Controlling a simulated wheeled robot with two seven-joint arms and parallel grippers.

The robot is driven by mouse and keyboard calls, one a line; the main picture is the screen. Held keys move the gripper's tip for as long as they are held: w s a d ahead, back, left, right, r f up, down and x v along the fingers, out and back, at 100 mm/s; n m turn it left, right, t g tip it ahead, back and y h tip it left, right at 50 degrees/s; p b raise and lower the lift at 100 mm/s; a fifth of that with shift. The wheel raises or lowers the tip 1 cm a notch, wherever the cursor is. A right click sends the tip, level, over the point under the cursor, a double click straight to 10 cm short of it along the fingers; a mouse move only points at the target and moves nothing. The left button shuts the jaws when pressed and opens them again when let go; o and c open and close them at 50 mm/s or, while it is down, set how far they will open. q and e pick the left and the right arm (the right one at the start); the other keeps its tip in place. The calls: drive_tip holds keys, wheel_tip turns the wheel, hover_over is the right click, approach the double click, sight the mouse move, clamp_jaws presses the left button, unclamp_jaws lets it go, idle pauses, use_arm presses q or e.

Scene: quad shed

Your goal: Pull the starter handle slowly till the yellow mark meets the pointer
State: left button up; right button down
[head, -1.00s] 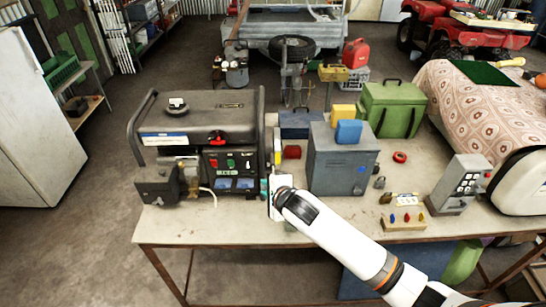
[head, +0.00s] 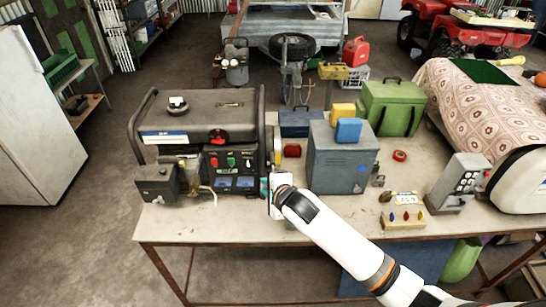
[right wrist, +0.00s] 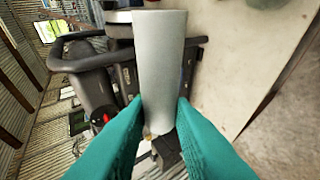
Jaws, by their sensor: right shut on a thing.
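The generator (head: 200,108) stands at the left of the bench, with a dark top, a front panel and tube rails. My right gripper (head: 265,187) is low at its right side in the head view. In the right wrist view the teal fingers of my right gripper (right wrist: 158,103) are shut on a pale grey, rounded grip (right wrist: 160,55), which I take as the starter handle. The generator's dark body and rail (right wrist: 95,75) show behind it. I cannot make out a cord, the yellow mark or the pointer for certain. My left gripper is out of view.
A grey-blue metal box (head: 341,160) stands on the bench (head: 250,231) just right of my gripper. Farther right are a small board with colored knobs (head: 404,220) and a grey switch box (head: 459,183). The bench's front strip left of my gripper is clear.

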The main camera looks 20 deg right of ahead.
drive_tip(key=w+d+f+b, duration=0.2)
drive_tip(key=w+f+b, duration=0.2)
drive_tip(key=w, duration=0.5)
drive_tip(key=shift+d+f+b, duration=0.2)
drive_tip(key=shift+d+b, duration=0.1)
drive_tip(key=shift+b, duration=0.35)
drive_tip(key=shift+w, duration=0.1)
drive_tip(key=c, duration=1.2)
unclamp_jaws()
drive_tip(key=shift+w+r, duration=0.1)
drive_tip(key=shift+r, duration=0.2)
